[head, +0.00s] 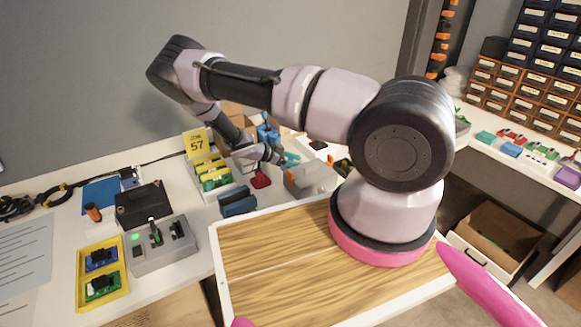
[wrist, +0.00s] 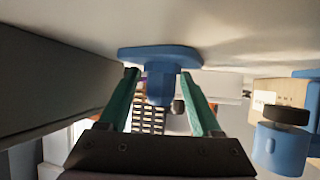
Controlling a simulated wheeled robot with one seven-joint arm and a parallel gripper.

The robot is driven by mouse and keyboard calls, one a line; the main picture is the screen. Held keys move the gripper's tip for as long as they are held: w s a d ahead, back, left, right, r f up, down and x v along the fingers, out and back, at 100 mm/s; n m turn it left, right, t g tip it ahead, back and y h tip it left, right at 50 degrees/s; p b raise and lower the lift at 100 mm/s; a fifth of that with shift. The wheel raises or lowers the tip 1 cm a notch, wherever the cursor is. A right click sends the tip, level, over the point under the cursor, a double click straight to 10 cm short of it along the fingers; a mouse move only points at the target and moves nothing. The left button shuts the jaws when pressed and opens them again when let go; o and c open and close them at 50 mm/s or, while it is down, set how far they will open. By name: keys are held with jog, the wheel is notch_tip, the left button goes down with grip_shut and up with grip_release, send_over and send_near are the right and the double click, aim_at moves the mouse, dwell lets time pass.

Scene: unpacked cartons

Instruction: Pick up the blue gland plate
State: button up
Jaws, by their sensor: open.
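The blue gland plate (wrist: 160,55) is in the wrist view, a flat base with a narrower boss, against the pale surface at the top of the picture. My gripper (wrist: 160,75) is open, with one green finger on each side of the boss. A small gap seems to show on both sides, but I cannot tell whether either finger touches. In the head view my gripper (head: 289,158) is low over the back of the white table, between a red item and a grey box. I cannot make out the gland plate there.
A blue cylinder with a black ring (wrist: 283,140) stands to the right in the wrist view, and a dark grey wall (wrist: 50,85) is close on the left. In the head view, a grey box (head: 312,177), a red item (head: 260,180) and dark blue blocks (head: 237,203) crowd the table.

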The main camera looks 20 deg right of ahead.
grip_shut()
